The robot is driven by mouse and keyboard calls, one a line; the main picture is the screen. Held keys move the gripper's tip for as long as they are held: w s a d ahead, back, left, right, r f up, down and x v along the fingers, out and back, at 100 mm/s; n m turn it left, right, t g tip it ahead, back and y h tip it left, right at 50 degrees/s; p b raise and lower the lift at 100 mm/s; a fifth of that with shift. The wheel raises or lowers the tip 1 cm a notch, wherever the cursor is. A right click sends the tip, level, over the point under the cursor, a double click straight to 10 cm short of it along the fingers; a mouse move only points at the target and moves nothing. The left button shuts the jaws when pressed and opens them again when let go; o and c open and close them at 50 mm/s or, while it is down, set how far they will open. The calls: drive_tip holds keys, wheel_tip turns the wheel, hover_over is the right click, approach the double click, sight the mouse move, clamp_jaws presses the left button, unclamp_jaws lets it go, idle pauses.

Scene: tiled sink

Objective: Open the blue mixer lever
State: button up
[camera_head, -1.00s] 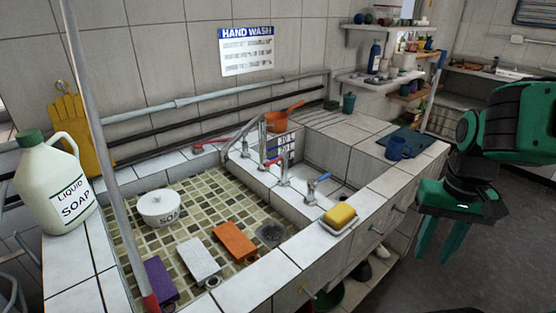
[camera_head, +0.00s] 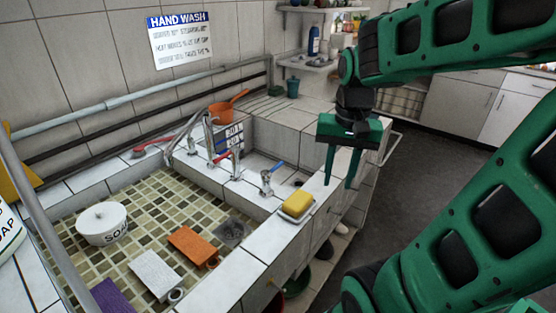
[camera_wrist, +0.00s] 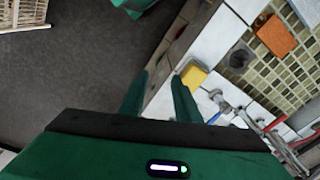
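The blue mixer lever (camera_head: 277,168) sits on top of a small chrome tap (camera_head: 267,183) on the tiled ledge beside the sink. It also shows in the wrist view (camera_wrist: 214,117), right of the fingers. My gripper (camera_head: 340,183) points down, open and empty, to the right of the lever and apart from it. In the wrist view, my gripper's two fingers (camera_wrist: 159,80) are spread with a gap between them. A red lever (camera_head: 223,156) is on another tap to the left of the blue one.
A yellow sponge (camera_head: 298,203) lies on a white dish at the front ledge, between the gripper and the tap's front side. A tall chrome spout (camera_head: 208,134) and an orange pan (camera_head: 222,111) stand behind.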

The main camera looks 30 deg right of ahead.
sight(278, 165)
drive_tip(key=w+a+r+m+t+y, duration=0.15)
drive_tip(key=w+m, duration=0.35)
drive_tip(key=w, duration=1.6)
drive_tip(key=shift+h, duration=0.25)
drive_tip(key=f, duration=0.3)
drive_tip(key=w+f, duration=0.1)
drive_tip(key=f, duration=0.2)
drive_tip(key=w+a+f, duration=0.1)
drive_tip(key=f, duration=0.3)
drive_tip(key=shift+w+a, duration=0.1)
drive_tip(key=shift+w, duration=0.05)
drive_tip(key=shift+c, duration=0.6)
